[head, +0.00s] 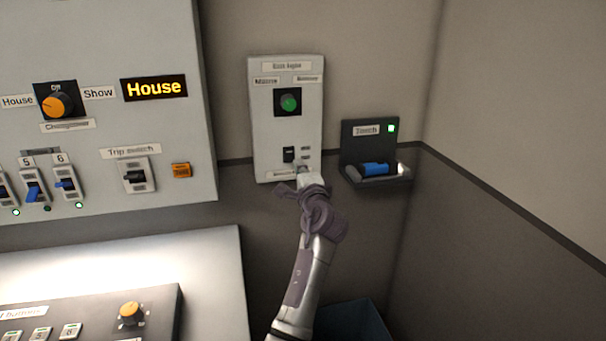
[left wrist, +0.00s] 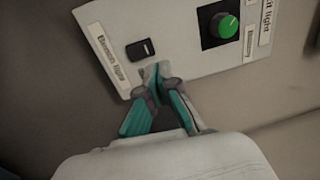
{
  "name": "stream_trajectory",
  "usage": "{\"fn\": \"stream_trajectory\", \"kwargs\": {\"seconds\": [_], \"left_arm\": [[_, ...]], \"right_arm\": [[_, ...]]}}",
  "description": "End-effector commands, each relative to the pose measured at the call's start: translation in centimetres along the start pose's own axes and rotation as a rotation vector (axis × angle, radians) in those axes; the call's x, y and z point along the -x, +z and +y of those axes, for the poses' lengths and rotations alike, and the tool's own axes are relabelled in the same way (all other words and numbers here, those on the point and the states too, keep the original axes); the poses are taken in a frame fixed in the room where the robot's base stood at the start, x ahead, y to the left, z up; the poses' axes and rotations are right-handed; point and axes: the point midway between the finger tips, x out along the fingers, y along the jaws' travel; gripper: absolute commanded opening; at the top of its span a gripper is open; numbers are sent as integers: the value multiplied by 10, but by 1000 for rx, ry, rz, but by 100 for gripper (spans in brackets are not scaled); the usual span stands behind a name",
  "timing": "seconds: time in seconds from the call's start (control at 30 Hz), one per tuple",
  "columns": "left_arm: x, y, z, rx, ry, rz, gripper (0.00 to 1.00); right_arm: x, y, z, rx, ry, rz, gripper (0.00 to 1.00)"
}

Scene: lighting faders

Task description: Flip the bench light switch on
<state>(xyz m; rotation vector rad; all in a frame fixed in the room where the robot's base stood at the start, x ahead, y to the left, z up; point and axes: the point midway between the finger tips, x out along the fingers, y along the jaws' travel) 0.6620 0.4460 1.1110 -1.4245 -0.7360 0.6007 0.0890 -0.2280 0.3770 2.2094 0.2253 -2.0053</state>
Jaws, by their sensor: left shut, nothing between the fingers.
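A small black rocker switch (head: 288,154) sits low on a pale wall panel (head: 262,125). It also shows in the left wrist view (left wrist: 140,49), beside a long label (left wrist: 110,57) that seems to name the bench light; its text is blurred. I cannot tell which way the rocker is set. My left gripper (head: 304,173) is at the panel's lower edge, just below and right of the rocker. In the left wrist view its fingertips (left wrist: 157,73) are together and empty, close to the rocker. I cannot tell whether they touch the panel. My right gripper is not in view.
A green knob (head: 288,102) is higher on the same panel. A torch holder (head: 356,135) with a blue torch (head: 375,169) is close on the right. A large switchboard (head: 120,40) is on the left, with a lit desk (head: 215,265) below.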

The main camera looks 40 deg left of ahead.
Motion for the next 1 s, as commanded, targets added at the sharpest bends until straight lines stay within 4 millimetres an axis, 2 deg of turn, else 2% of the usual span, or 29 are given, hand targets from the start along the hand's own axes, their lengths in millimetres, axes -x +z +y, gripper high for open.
{"fn": "stream_trajectory", "kwargs": {"seconds": [0.1,0.23,0.83,0.93,1.0], "left_arm": [[18,0,-3,1,0,1,0],[27,0,-5,1,0,1,0],[29,0,-6,0,0,0,0],[30,-4,3,-1,14,14,0],[32,-14,24,0,43,46,0]], "right_arm": [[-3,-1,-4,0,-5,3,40],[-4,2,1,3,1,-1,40],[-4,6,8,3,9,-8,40],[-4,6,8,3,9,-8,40],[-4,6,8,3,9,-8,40]]}}
